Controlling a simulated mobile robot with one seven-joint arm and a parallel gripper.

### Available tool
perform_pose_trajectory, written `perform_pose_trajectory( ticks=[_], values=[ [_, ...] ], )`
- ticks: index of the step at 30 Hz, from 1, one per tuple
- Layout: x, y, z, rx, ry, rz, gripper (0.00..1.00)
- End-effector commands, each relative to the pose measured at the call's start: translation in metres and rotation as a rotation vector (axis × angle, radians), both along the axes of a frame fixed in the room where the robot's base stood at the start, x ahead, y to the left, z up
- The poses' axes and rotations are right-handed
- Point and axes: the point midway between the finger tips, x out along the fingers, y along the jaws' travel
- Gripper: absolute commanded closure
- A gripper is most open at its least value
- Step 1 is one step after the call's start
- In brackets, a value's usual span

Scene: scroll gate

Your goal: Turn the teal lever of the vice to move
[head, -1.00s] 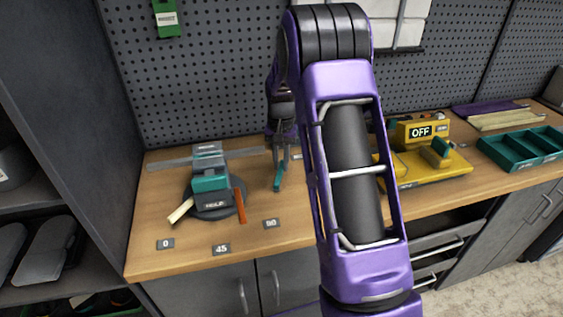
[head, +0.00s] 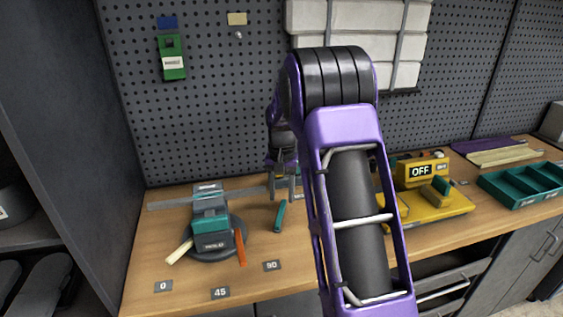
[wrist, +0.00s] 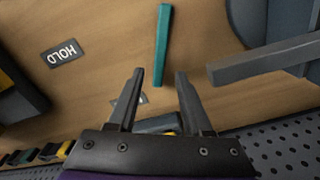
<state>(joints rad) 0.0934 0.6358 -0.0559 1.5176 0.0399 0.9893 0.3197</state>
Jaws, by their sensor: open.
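The grey vice (head: 207,220) stands on a round dark base at the left of the bench, with a teal block on top and a HOLD plate on its front. The teal lever (head: 280,215) is a short bar on the bench just right of the vice. It also shows in the wrist view (wrist: 162,45), beyond my fingertips. My gripper (head: 284,196) is open and empty, behind and above the lever in the head view. In the wrist view my gripper (wrist: 158,72) points towards the lever's near end, and I see no contact.
Cream (head: 180,252) and orange (head: 242,250) bars stick out from the vice base. Tags 0, 45 and 90 (head: 272,266) lie along the front. A HOLD label (wrist: 62,53) lies on the bench. A yellow device (head: 430,207) reading OFF stands right of my arm. Pegboard rises behind.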

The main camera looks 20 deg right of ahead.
Motion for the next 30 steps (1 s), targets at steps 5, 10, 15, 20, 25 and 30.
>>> perform_pose_trajectory(
  ticks=[5,10,15,20,25,30],
  values=[
    [0.001,0.0,0.047,-0.001,-0.006,0.001,0.5],
    [0.001,0.0,0.088,-0.001,-0.006,0.001,0.5],
    [0.001,0.0,0.119,-0.001,-0.004,0.001,0.5],
    [0.001,0.0,0.136,0.0,-0.002,0.001,0.5],
    [0.0,0.0,0.141,0.0,-0.001,0.001,0.5],
    [0.0,0.0,0.141,0.0,-0.001,0.001,0.5]
  ],
)
